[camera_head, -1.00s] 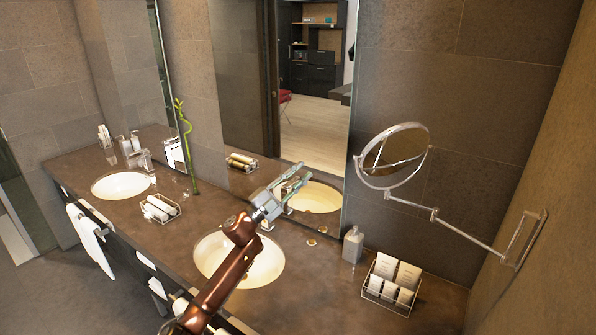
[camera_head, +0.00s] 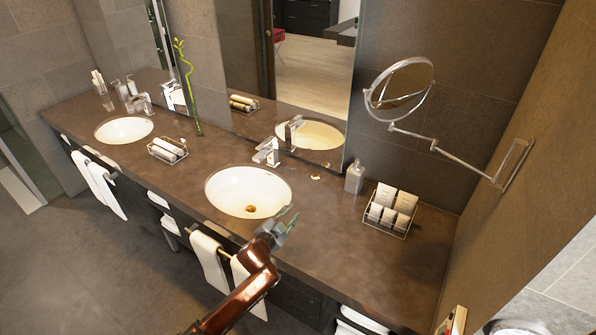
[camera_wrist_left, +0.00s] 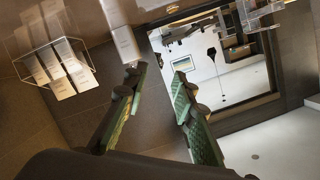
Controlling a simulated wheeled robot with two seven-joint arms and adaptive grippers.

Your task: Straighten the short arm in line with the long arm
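A round shaving mirror (camera_head: 400,88) hangs at the right in the head view. Its short arm (camera_head: 412,134) runs from below the mirror to an elbow joint. The long arm (camera_head: 465,165) runs from that joint to the wall bracket (camera_head: 513,162) on the right wall. The two arms meet at a slight bend. My left gripper (camera_head: 287,219) is at the counter's front edge, left of and well below the mirror, apart from it. In the left wrist view its green fingers (camera_wrist_left: 158,85) are spread with nothing between them. My right gripper does not show.
A wire caddy with white packets (camera_head: 391,209) and a soap dispenser (camera_head: 354,177) stand below the shaving mirror. The near basin (camera_head: 248,192) and tap (camera_head: 267,152) lie beyond my left gripper. Towels (camera_head: 210,262) hang in front. Counter right of the gripper is clear.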

